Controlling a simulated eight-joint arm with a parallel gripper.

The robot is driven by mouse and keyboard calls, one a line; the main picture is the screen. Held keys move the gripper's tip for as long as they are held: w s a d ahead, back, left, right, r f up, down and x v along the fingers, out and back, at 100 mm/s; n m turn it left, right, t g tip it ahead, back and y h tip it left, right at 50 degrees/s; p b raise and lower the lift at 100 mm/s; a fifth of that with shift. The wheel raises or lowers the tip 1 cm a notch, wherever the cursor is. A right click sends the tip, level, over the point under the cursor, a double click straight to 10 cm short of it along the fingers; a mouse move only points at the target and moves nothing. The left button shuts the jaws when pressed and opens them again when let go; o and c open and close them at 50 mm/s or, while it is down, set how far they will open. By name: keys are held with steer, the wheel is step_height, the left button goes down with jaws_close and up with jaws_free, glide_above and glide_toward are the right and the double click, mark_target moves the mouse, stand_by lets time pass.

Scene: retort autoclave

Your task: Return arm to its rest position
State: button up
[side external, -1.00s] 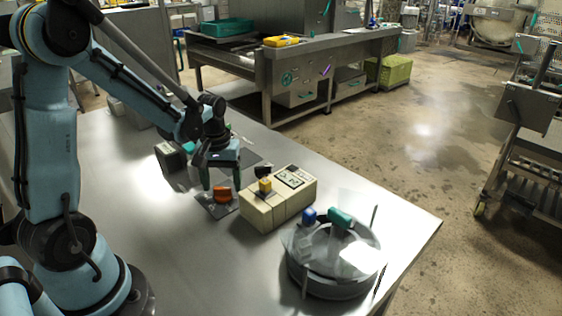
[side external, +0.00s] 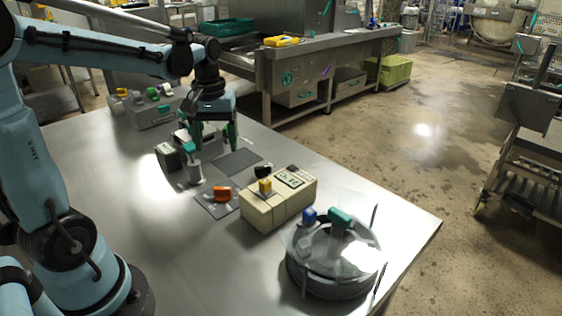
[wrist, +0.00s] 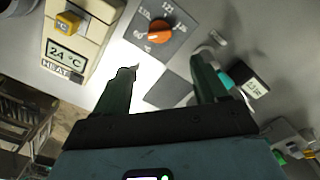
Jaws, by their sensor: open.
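My gripper (side external: 212,150) is open with green fingers and hangs above the far middle of the steel table (side external: 150,225). In the wrist view the fingers of my gripper (wrist: 165,80) are spread wide with nothing between them. An orange knob (side external: 221,193) on a grey dial plate lies nearer the camera, below and apart from the gripper. The knob also shows ahead of the fingers in the wrist view (wrist: 159,32).
A beige heater box (side external: 262,212) with a yellow knob stands right of the dial. A round lidded vessel (side external: 332,275) sits near the table's right corner. A dark-faced box (side external: 168,158) and a grey control box (side external: 152,115) stand toward the back left.

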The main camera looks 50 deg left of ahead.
stand_by(0.3)
steer(key=s+d+m+t, duration=0.4)
steer(key=d+m+t, duration=0.3)
steer(key=d, duration=0.6)
steer(key=shift+m, duration=1.1)
